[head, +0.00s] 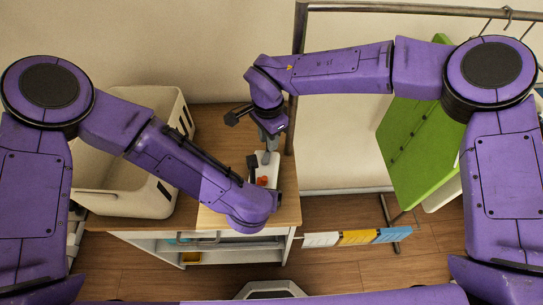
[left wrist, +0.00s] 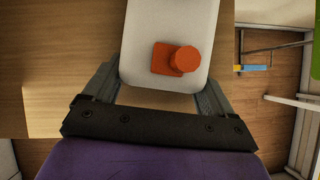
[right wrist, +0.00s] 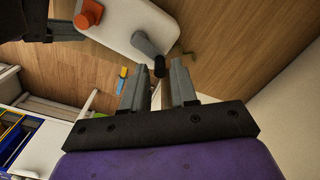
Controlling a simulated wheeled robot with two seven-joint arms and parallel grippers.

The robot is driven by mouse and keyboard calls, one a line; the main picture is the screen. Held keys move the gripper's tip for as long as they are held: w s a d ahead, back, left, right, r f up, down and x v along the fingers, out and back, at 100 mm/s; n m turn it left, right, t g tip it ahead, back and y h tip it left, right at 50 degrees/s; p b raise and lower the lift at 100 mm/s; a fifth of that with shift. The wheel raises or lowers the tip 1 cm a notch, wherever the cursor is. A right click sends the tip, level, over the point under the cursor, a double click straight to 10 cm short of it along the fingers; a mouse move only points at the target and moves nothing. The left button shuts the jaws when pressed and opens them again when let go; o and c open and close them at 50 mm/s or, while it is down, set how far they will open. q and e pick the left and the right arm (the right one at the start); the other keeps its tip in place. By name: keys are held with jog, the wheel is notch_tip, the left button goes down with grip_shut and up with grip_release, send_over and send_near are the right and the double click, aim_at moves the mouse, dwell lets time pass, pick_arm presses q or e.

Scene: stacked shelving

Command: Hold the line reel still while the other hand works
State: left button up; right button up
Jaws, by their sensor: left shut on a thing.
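The line reel (left wrist: 168,20) is a white, rounded body with an orange square and round knob on it. In the left wrist view it lies between the fingers of my left gripper (left wrist: 155,95), which is shut on its sides. In the head view the reel (head: 273,172) is partly hidden by both arms. The right wrist view shows the reel (right wrist: 128,18) with a grey crank arm (right wrist: 147,43) ending in a black handle (right wrist: 159,67). My right gripper (right wrist: 158,82) is open, with the handle just beyond or between its fingertips; contact is unclear.
The reel is over a wooden-topped cabinet (head: 211,140) with open shelves below. A large cream bin (head: 125,190) stands at its left. A metal rail frame (head: 298,60) rises behind, and a green board (head: 415,150) is at right. White, yellow and blue pieces (head: 357,237) hang low at right.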

grip_shut()
jog(key=n, duration=0.2)
jog(key=a+n, duration=0.1)
jog(key=n, duration=0.1)
jog(key=shift+w+a, duration=0.1)
jog(key=shift+a, duration=0.05)
jog(key=n, duration=0.2)
jog(key=a+n, duration=0.1)
jog(key=n, duration=0.1)
jog(key=shift+a, duration=0.1)
jog(key=n, duration=0.2)
jog(key=s+a+n, duration=0.1)
jog(key=n, duration=0.1)
jog(key=n, duration=0.4)
jog(key=shift+s+a, duration=0.35)
jog(key=shift+s, duration=0.05)
jog(key=shift+o, duration=0.4)
grip_release()
